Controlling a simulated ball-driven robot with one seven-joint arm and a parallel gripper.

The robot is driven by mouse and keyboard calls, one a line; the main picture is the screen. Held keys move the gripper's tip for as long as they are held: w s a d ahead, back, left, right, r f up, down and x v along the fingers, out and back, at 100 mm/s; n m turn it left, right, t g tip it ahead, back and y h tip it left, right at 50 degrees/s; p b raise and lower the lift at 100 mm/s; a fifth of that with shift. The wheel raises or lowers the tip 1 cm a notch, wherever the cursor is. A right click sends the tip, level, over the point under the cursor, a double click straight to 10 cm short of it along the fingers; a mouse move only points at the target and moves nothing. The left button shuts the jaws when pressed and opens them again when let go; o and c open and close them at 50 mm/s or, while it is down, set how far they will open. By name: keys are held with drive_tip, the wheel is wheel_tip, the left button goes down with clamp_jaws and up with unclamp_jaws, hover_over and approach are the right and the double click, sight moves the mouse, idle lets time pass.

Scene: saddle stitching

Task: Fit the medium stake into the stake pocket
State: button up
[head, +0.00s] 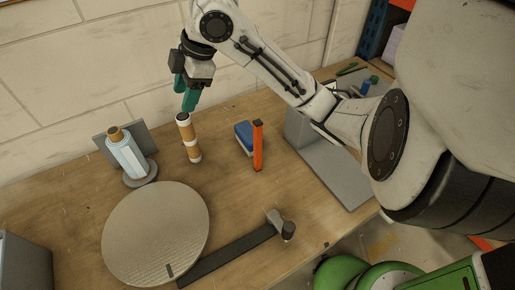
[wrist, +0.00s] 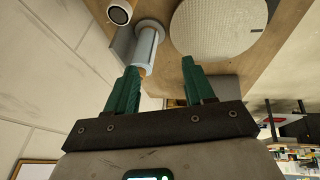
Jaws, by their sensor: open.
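My gripper (head: 185,98) has teal fingers, open and empty, just above a tan-and-white banded cylinder (head: 190,140) standing upright on the bench. In the wrist view nothing is between the fingertips (wrist: 160,66). A pale-blue bottle-like piece with a brown top (head: 128,157) stands on a grey round base before a grey plate; it also shows in the wrist view (wrist: 146,48), partly behind a finger. An orange upright bar (head: 257,148) stands beside a blue block (head: 243,134). I cannot tell which piece is the medium stake or the stake pocket.
A large grey disc (head: 150,230) with a dark slot lies at front left. A grey angled block (head: 335,180) stands at right, and a grey box (head: 25,262) at lower left. The wall is close behind.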

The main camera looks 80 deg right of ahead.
drive_tip(key=s+d+f+g, duration=0.2)
drive_tip(key=s+d, duration=0.1)
drive_tip(key=s, duration=0.4)
drive_tip(key=s+d+f+g, duration=0.1)
drive_tip(key=s+d+g, duration=0.25)
drive_tip(key=s, duration=0.45)
hover_over(257, 122)
drive_tip(key=shift+t+h, duration=0.35)
drive_tip(key=shift+h, duration=0.05)
drive_tip(key=f, duration=0.4)
drive_tip(key=shift+s+d+f+b, duration=0.15)
drive_tip(key=shift+s+f+b, duration=0.1)
drive_tip(key=shift+f+b, duration=0.1)
drive_tip(key=shift+w+f, duration=0.15)
drive_tip(key=shift+f, duration=1.4)
drive_tip(key=shift+w+f, duration=0.1)
drive_tip(key=shift+f, duration=1.45)
drive_tip(key=shift+c, duration=0.2)
clamp_jaws()
